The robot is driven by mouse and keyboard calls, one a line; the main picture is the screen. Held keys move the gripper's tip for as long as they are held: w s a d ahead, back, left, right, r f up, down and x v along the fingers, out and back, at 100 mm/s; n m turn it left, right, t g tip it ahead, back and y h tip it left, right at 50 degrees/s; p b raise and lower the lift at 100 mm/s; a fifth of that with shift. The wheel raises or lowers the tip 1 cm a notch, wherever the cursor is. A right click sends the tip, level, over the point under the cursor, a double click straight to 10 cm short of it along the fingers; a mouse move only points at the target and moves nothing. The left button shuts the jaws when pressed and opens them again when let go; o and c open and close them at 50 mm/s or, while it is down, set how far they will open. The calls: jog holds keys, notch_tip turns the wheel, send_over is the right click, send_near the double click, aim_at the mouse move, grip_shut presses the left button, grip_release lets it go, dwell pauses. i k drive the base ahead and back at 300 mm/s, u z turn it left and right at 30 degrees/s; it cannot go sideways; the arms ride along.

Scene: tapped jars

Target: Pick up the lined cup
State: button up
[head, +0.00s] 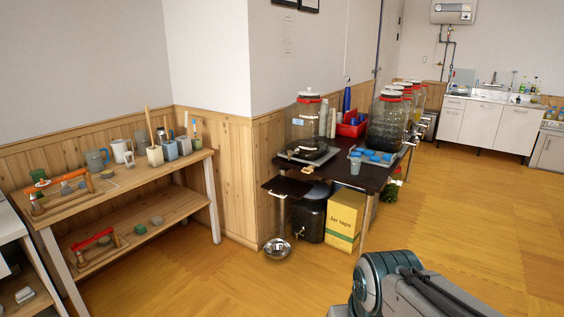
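A small pale, greyish cup (355,165) stands upright near the front edge of the dark table (330,172), just in front of a tray with blue items. It is too small to tell whether it bears lines. On the wooden bench at left are a blue-grey mug (96,160) and a white mug (120,151), also without lines I can make out. Part of my arm shows at the bottom right, well in front of the table. My gripper is out of view.
Large jars with red collars (306,120) stand on the dark table, with a red crate (351,126) between. A low dark shelf (287,187) juts out at the table's left, above a metal bowl (277,248). A yellow box (344,217) sits underneath. The floor at right is clear.

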aim_at(355, 167)
jog(key=z, duration=0.1)
jog(key=i, duration=3.7)
jog(key=z, duration=0.1)
